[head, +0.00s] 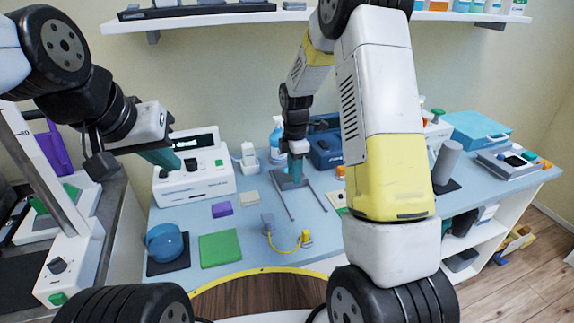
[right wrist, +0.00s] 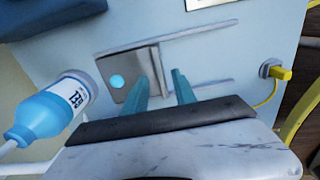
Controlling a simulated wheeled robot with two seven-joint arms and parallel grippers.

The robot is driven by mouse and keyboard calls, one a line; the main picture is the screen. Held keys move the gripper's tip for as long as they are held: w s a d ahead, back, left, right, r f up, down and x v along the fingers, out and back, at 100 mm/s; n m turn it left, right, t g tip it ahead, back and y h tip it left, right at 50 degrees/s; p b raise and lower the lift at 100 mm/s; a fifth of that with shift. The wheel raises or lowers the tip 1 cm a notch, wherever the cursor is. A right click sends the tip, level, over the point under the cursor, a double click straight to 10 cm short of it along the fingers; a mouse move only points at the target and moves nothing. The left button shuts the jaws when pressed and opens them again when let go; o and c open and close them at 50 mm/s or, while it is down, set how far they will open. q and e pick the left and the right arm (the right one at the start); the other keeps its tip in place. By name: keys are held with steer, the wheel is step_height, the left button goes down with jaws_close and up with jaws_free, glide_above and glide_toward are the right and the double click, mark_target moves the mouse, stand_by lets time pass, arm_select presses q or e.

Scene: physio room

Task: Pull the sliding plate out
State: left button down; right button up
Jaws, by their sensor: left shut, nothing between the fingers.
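The sliding plate (head: 289,182) is a grey metal plate on two thin parallel rails on the blue table. In the right wrist view the plate (right wrist: 122,82) shows a light-blue round spot and a raised edge (right wrist: 157,65) facing the rails' free stretch. My right gripper (head: 296,170) is over the plate, pointing down. Its teal fingers (right wrist: 161,84) are apart, with the raised edge between them as seen; I cannot tell whether they touch it. My left gripper (head: 162,158) is shut and empty, in front of a white device at the left, away from the plate.
A yellow cable with a plug (head: 305,238), a green pad (head: 220,247) and a purple block (head: 222,209) are in front of and left of the rails. The rails' front stretch is clear.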

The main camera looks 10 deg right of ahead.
steer(key=shift+f, duration=1.05)
jaws_close()
steer(key=shift+r, duration=0.1)
stand_by(0.5)
